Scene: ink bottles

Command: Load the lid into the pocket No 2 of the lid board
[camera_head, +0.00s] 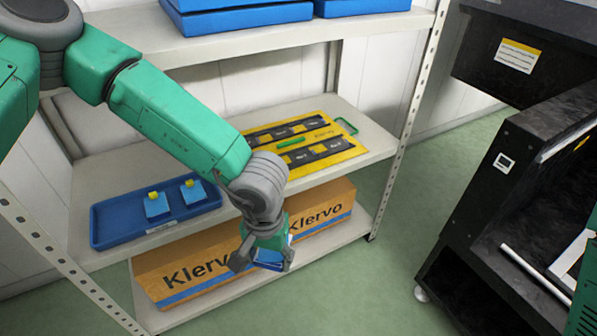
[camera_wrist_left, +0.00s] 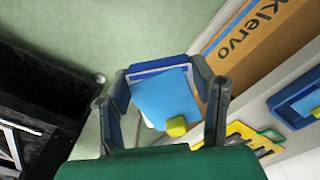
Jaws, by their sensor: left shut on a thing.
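My left gripper (camera_head: 262,260) is shut on a blue square lid (camera_head: 269,265), in front of the middle shelf and above the floor. In the left wrist view the lid (camera_wrist_left: 160,98) sits between the two fingers, with a yellow knob (camera_wrist_left: 176,126) at its near edge. The yellow lid board (camera_head: 316,131) lies on the middle shelf, behind and to the right of the gripper. It has black strips of pockets and a green handle; the pocket labels are too small to read surely. The board shows partly in the left wrist view (camera_wrist_left: 240,130). My right gripper is not in view.
A blue tray (camera_head: 105,229) on the middle shelf's left holds two blue lids (camera_head: 157,206) with yellow knobs. Klervo cartons (camera_head: 190,262) fill the lower shelf. Blue boxes (camera_head: 240,17) stand above. A shelf post (camera_head: 406,110) and a black machine (camera_head: 520,190) are at right.

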